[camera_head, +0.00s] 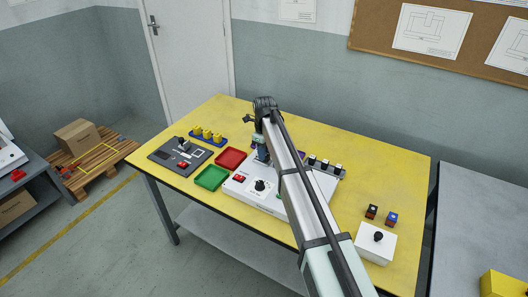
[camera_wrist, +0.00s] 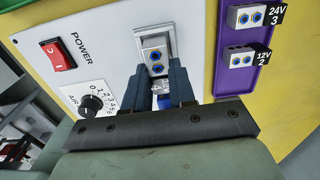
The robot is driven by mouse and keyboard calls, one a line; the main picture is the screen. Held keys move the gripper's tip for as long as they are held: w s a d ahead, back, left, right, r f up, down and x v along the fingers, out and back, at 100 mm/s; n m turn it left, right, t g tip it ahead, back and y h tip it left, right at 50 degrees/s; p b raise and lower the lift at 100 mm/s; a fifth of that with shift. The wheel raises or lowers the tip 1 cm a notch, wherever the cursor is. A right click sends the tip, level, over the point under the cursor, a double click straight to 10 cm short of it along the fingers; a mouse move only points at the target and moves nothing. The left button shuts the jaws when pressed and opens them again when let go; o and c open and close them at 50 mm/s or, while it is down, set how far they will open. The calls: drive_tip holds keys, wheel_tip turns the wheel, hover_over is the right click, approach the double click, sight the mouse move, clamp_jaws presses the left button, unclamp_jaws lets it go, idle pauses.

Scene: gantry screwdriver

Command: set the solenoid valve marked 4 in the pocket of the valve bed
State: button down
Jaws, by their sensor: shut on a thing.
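My gripper (camera_wrist: 156,72) is shut on a grey solenoid valve (camera_wrist: 154,57) with two blue-ringed ports. The dark fingers stand on either side of it, and a blue and silver part shows between them. The held valve's number is not visible. The valve is at the light-framed pocket (camera_wrist: 143,40) of the white valve bed (camera_wrist: 110,22); I cannot tell whether it is seated or just above. In the head view my gripper (camera_head: 262,158) is low over the white bed (camera_head: 275,204), and my arm hides the pocket.
A purple tray (camera_wrist: 231,80) right of the bed holds valves marked 24V 3 (camera_wrist: 244,17) and 12V 2 (camera_wrist: 238,58). A red power switch (camera_wrist: 58,54) and black knob (camera_wrist: 92,102) are at left. Green (camera_head: 211,177) and red (camera_head: 231,158) trays stand left of the bed.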

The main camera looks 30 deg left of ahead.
drive_tip(key=shift+f, duration=0.25)
idle(0.3)
drive_tip(key=c, duration=0.8)
unclamp_jaws()
drive_tip(key=shift+c, duration=0.2)
drive_tip(key=shift+o, duration=0.3)
drive_tip(key=shift+o, duration=0.6)
drive_tip(key=shift+r, duration=0.1)
drive_tip(key=shift+r, duration=3.95)
